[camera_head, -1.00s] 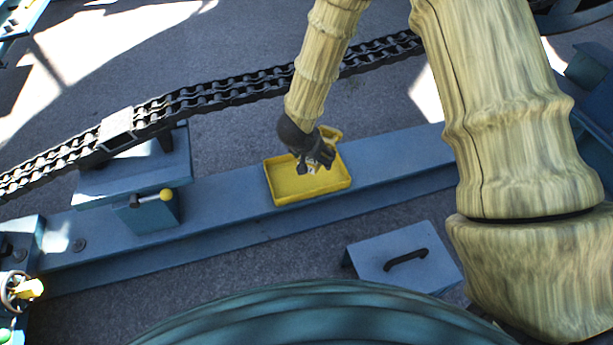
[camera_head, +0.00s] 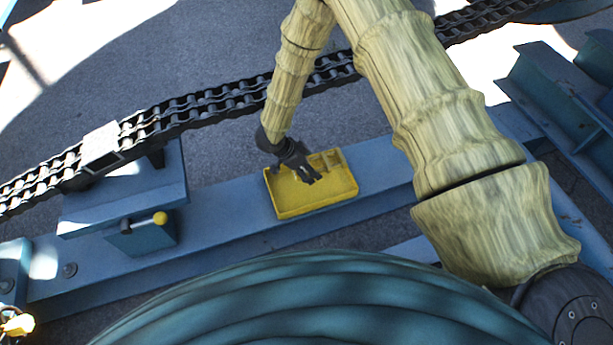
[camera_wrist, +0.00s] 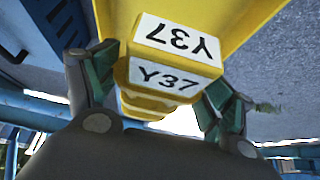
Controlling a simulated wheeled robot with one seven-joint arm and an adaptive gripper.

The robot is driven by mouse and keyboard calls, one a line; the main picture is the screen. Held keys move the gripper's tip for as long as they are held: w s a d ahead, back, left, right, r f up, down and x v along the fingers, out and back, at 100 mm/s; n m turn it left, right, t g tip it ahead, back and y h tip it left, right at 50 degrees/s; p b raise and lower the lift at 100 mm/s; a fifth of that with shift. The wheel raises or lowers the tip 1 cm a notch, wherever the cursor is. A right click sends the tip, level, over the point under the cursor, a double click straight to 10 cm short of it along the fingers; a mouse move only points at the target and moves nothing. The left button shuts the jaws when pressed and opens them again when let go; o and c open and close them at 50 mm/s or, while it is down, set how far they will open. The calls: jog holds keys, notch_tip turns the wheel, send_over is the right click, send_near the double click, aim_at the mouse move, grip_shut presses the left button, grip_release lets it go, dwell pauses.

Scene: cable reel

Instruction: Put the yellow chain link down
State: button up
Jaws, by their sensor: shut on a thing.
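The yellow chain link (camera_wrist: 168,75), with white Y37 labels on two faces, sits between the fingers of my gripper (camera_wrist: 158,88) in the wrist view. My gripper is shut on it. In the head view my gripper (camera_head: 306,176) points down over a shallow yellow tray (camera_head: 316,206) on the blue beam. The link cannot be told apart from the yellow tray there, and I cannot tell whether it touches the tray floor. Small raised walls show at the tray's far right.
The tray sits on a long blue beam (camera_head: 225,195). A dark roller chain (camera_head: 210,107) runs behind it. A blue block with a yellow-knobbed lever (camera_head: 143,233) stands to the left. A large teal rounded surface (camera_head: 310,300) fills the front.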

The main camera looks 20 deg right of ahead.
jog(key=b, duration=0.1)
send_over(308, 186)
notch_tip(308, 186, down, 6)
jog(key=shift+w+d+f, duration=0.1)
jog(key=shift+d+f, duration=0.05)
jog(key=shift+f+b, duration=0.55)
jog(key=shift+f, duration=1.2)
jog(key=shift+f, duration=0.55)
jog(key=o, duration=1.2)
jog(key=shift+f+b, duration=0.1)
jog(key=shift+b, duration=0.2)
jog(key=shift+c, duration=0.2)
jog(key=shift+o, duration=1.1)
jog(key=shift+f, duration=0.2)
jog(key=shift+r, duration=0.1)
